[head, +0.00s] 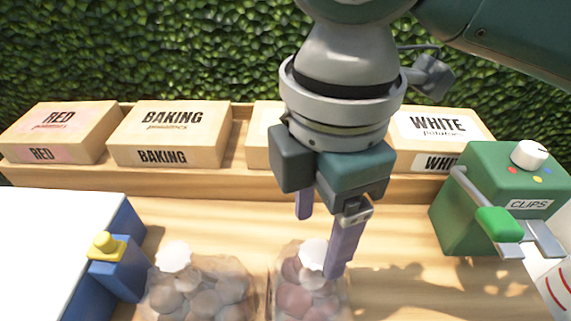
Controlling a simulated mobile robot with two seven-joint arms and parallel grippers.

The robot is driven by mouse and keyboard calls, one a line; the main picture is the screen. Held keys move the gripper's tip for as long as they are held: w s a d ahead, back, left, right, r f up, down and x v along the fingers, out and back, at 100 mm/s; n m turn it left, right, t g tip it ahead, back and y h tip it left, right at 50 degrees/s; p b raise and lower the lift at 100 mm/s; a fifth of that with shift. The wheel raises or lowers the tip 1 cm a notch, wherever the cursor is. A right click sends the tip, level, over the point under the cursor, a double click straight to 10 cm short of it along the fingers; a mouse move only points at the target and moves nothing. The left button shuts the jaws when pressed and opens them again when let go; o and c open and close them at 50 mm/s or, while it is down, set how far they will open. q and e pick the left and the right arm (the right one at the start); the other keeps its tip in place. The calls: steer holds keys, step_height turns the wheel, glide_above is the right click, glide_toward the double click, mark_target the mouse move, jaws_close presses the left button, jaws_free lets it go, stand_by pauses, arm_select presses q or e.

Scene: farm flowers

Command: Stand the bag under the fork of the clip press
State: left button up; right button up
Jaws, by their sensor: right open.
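A clear bag of reddish potatoes (295,298) stands upright at the bottom middle, its pale gathered neck up. A second clear bag, of brownish potatoes (200,298), stands just left of it, also with a pale neck. Both bags are cut off by the lower picture edge. My right gripper (320,246) points down over the reddish bag. Its fingers are apart, one behind the neck and one in front at its right; I cannot tell if they touch it. The green clip press (480,185) stands at the right, with its metal fork (543,238) at the front. My left gripper is out of view.
Labelled boxes, red (62,130) and baking (170,135) at left, white (440,130) at right, stand on a wooden shelf behind. A blue block with a yellow knob (118,270) and a white surface (55,240) lie left. Bare wood (395,240) separates bags and press.

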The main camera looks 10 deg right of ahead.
mark_target(317, 253)
step_height(317, 253, down, 7)
steer(key=shift+d+f+b, duration=0.1)
steer(key=shift+d+b, duration=0.05)
steer(key=shift+b, duration=0.25)
steer(key=shift+c, duration=0.3)
jaws_close()
stand_by(1.0)
